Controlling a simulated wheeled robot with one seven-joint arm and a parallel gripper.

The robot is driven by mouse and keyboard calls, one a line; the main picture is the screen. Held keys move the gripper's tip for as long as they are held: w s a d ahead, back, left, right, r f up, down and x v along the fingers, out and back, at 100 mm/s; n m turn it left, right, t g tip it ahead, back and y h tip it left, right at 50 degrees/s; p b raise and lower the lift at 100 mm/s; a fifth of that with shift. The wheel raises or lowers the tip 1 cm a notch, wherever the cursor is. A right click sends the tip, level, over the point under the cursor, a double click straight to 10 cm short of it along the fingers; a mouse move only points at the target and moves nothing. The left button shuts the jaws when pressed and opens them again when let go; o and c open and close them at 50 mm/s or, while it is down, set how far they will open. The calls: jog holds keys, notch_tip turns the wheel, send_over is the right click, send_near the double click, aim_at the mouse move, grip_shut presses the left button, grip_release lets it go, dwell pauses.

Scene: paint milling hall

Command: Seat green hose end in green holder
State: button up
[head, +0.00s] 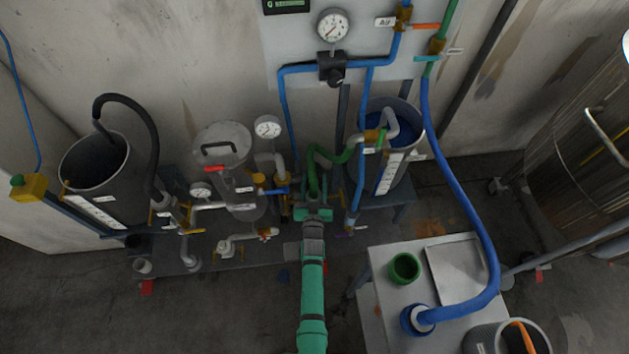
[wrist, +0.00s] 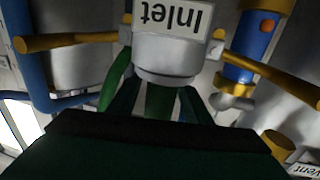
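My gripper (head: 313,212) is at the pipework by the back wall, beside the lower end of the green hose (head: 340,157). In the wrist view, my gripper (wrist: 158,105) faces a pale collar (wrist: 165,70) marked "Inlet", upside down in the picture. Green parts show below the collar, but I cannot tell fingers from hose there, nor whether the fingers touch it. The green hose end is hidden in the head view. The green holder (head: 404,268), a round cup, stands empty on the cart at the right.
The blue hose (head: 468,205) arcs down to the blue holder (head: 411,322) on the same cart (head: 381,262). A bin with an orange handle (head: 522,335) stands at the cart's front. Yellow-handled valves (wrist: 70,42), pipes and gauges crowd the gripper. A large metal tank (head: 580,150) stands right.

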aim_at(312, 195)
jog(key=s, duration=1.1)
jog(key=shift+s+a, duration=0.1)
jog(key=shift+s, duration=0.05)
jog(key=s+d+r+g, duration=0.1)
jog(key=s+r, duration=0.2)
jog(key=s, duration=0.8)
jog(key=s+r, duration=0.4)
jog(key=s, duration=0.6)
jog(key=s+d+r+g, duration=0.1)
jog(key=s+d+r, duration=0.1)
jog(key=s+r, duration=1.1)
jog(key=shift+r+g+h, duration=0.3)
jog(key=shift+r, duration=0.45)
jog(key=shift+d, duration=0.1)
jog(key=c, duration=0.4)
jog(key=shift+o, duration=0.2)
jog(key=shift+w, duration=0.1)
